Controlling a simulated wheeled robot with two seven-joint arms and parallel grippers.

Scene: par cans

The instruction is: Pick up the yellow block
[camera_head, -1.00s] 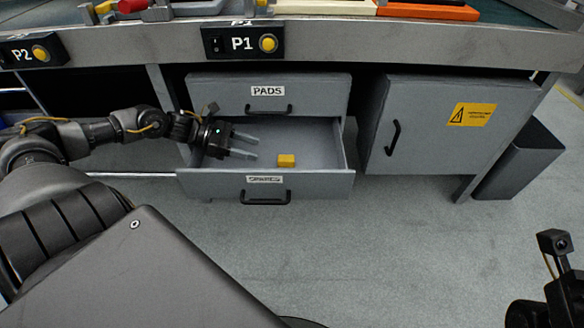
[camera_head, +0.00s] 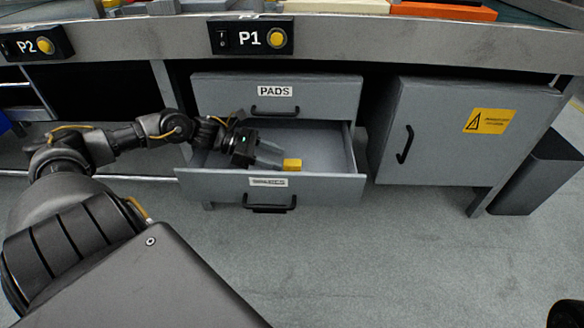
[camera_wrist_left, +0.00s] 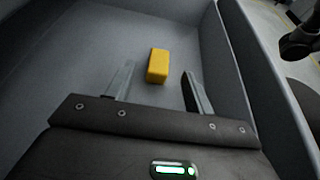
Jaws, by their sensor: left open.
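The yellow block (camera_head: 292,165) lies on the floor of the open lower drawer (camera_head: 330,190), labelled in small print on its front. My left gripper (camera_head: 276,157) reaches into the drawer from the left, its fingers pointing toward the block. In the left wrist view the block (camera_wrist_left: 158,65) sits ahead, in line with the gap between the two spread fingers (camera_wrist_left: 158,84). The gripper is open and empty, and the block appears just beyond the fingertips. I cannot tell whether a finger touches it.
The shut PADS drawer (camera_head: 315,95) is right above the open one. A shut grey cabinet (camera_head: 440,130) stands to the right, with a dark bin (camera_head: 540,175) beyond it. The workbench edge (camera_head: 400,55) with the P1 switch box (camera_head: 250,37) runs above. The drawer walls surround the block.

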